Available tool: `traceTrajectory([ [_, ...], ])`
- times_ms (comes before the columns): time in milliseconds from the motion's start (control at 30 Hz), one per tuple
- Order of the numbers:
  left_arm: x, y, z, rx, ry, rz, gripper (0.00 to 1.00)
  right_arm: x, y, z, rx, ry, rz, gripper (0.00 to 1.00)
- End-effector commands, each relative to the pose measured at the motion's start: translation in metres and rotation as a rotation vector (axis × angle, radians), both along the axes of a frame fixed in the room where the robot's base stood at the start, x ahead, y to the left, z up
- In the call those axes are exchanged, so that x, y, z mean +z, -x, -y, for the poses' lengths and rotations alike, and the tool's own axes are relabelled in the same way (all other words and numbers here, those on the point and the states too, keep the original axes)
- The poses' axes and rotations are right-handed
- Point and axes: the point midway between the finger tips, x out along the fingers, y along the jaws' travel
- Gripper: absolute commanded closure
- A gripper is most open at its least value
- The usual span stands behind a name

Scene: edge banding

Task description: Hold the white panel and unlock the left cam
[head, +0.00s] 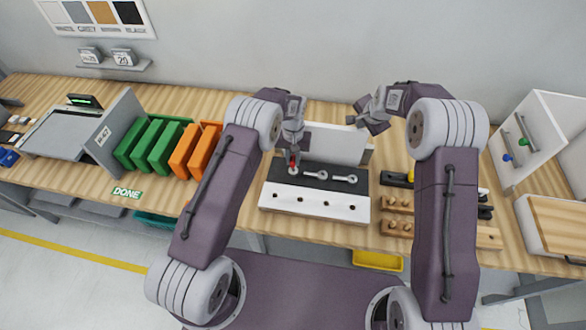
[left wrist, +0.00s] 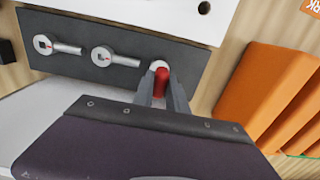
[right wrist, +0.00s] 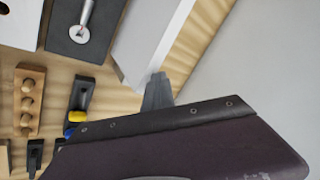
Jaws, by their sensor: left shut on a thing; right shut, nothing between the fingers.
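The white panel (head: 338,146) stands upright behind a dark plate (head: 280,185) carrying three cams in a row. The left cam (head: 292,170) is under my left gripper (head: 293,158). In the left wrist view my left gripper (left wrist: 162,95) is shut on its red handle (left wrist: 162,82). The middle cam (head: 315,175) and right cam (head: 345,179) have silver levers pointing sideways. My right gripper (head: 366,119) is shut and empty at the panel's right end. In the right wrist view its tips (right wrist: 157,88) are close to the panel's edge (right wrist: 150,45); contact is unclear.
A white block with several holes (head: 315,204) lies in front of the dark plate. Orange (head: 187,150) and green (head: 150,142) bins stand left. A wooden peg rack (head: 398,215) and dark tools are at right. A white cabinet (head: 540,135) stands far right.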

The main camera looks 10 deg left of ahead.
Motion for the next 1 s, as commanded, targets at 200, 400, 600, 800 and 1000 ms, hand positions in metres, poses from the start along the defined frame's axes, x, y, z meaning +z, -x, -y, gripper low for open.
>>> traceTrajectory([
  [200,0.028,-0.002,0.000,0.000,0.001,0.005,1.00,-0.009,0.006,0.000,0.001,0.003,-0.023,1.00],
  [400,0.045,0.000,0.000,0.000,0.000,0.001,1.00,-0.009,0.006,0.000,0.001,0.003,-0.023,1.00],
  [600,0.034,0.001,0.000,0.000,-0.001,-0.001,1.00,-0.009,0.006,0.000,0.001,0.003,-0.023,1.00],
  [800,0.010,0.001,0.000,0.001,-0.002,0.001,1.00,-0.009,0.006,0.000,0.001,0.003,-0.023,1.00],
  [1000,-0.007,0.000,0.000,0.000,-0.001,0.002,1.00,-0.009,0.006,0.000,0.001,0.003,-0.023,1.00],
])
